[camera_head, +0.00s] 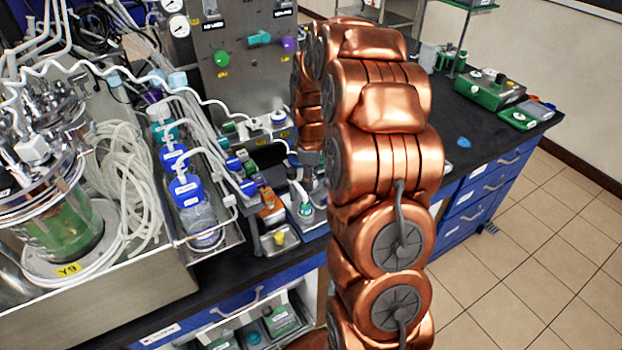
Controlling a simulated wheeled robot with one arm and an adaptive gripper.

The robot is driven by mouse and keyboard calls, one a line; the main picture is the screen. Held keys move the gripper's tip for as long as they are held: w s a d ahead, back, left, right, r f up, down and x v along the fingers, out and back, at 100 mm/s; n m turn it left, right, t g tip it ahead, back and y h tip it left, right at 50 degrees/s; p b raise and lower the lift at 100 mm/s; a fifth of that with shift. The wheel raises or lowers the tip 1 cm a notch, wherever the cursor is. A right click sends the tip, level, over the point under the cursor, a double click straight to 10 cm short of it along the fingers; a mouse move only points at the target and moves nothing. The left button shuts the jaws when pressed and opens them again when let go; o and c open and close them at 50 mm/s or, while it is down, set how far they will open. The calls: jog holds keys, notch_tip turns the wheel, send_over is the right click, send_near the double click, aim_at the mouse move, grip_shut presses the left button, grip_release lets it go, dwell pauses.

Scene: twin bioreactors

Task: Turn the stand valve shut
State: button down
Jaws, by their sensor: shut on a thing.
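My gripper (299,180) is small and dark in this view, pointing down at the bench just left of my copper arm. It is shut on what appears to be the stand valve, at a small stand with a blue base (310,228). The fingers and my arm cover most of the valve, so its handle angle cannot be made out. A round white and green part (305,209) shows on the stand just below the fingers.
A steel panel (240,85) with gauges and coloured knobs stands behind. Left are blue-capped bottles (195,205), tubing and a glass bioreactor (60,225). A small tray with a yellow part (279,239) sits close by. Green devices (490,88) stand on the right bench.

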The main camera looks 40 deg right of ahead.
jog(key=m+b, duration=0.1)
jog(key=b, duration=0.1)
jog(key=m+b, duration=0.2)
jog(key=shift+d+f+m, duration=0.1)
jog(key=shift+f+m, duration=0.2)
jog(key=m+b, duration=0.4)
jog(key=m, duration=0.1)
jog(key=shift+r+m+b, duration=0.15)
jog(key=shift+m+b, duration=0.15)
jog(key=shift+b, duration=0.05)
jog(key=m+b, duration=0.2)
jog(key=m, duration=0.1)
jog(key=shift+m, duration=0.3)
jog(key=m+b, duration=0.1)
jog(key=m, duration=0.3)
jog(key=shift+d+r+m, duration=0.1)
jog(key=shift+r+m, duration=0.05)
jog(key=shift+m, duration=0.15)
jog(key=c, duration=0.8)
grip_release()
jog(key=shift+r, duration=0.1)
notch_tip(320, 180, up, 12)
jog(key=shift+f, duration=0.1)
